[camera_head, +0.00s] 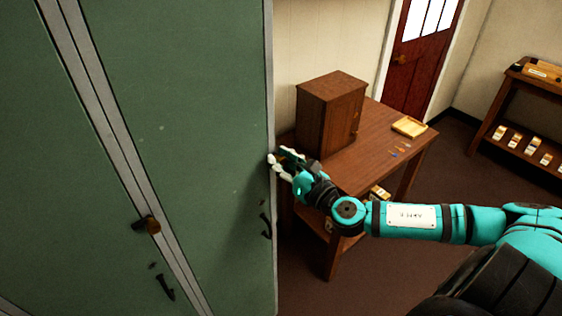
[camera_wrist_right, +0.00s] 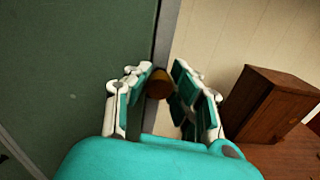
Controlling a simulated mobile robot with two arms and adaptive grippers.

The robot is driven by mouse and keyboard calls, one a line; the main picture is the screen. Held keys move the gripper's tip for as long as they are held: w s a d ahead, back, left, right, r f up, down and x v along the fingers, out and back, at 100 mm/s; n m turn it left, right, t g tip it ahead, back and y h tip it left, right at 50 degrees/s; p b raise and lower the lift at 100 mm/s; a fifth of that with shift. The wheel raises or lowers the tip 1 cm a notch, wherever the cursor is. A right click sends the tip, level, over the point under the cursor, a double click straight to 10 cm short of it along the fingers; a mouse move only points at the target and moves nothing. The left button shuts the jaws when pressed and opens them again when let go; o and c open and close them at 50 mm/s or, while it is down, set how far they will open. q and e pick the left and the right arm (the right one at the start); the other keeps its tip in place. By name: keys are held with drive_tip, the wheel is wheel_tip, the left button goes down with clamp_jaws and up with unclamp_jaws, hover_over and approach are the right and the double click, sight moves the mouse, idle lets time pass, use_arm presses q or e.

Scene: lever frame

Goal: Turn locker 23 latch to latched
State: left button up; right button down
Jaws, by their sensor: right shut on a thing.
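Two tall green locker doors fill the left of the head view; no number is readable on them. My right gripper (camera_head: 281,161) is at the right edge of the right green door (camera_head: 205,130). The right wrist view shows the fingers (camera_wrist_right: 165,72) shut around a small brown latch knob (camera_wrist_right: 158,86) by the door's edge. In the head view this knob is hidden by the fingers, and its turn angle cannot be told. My left gripper is not in view.
Another latch (camera_head: 148,224) and a dark handle (camera_head: 164,287) are on the left door. A dark handle (camera_head: 265,226) sits below my right gripper. A wooden table (camera_head: 375,160) with a small cabinet (camera_head: 329,112) and a yellow tray (camera_head: 409,127) stands close behind it.

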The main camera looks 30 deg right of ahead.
drive_tip(key=m+b, duration=0.1)
drive_tip(key=m, duration=0.3)
drive_tip(key=shift+f, duration=0.1)
drive_tip(key=m+b, duration=0.1)
drive_tip(key=m, duration=0.3)
drive_tip(key=shift+d, duration=0.1)
drive_tip(key=m, duration=0.4)
drive_tip(key=shift+m, duration=0.3)
drive_tip(key=shift+m+p, duration=0.7)
drive_tip(key=shift+m, duration=1.3)
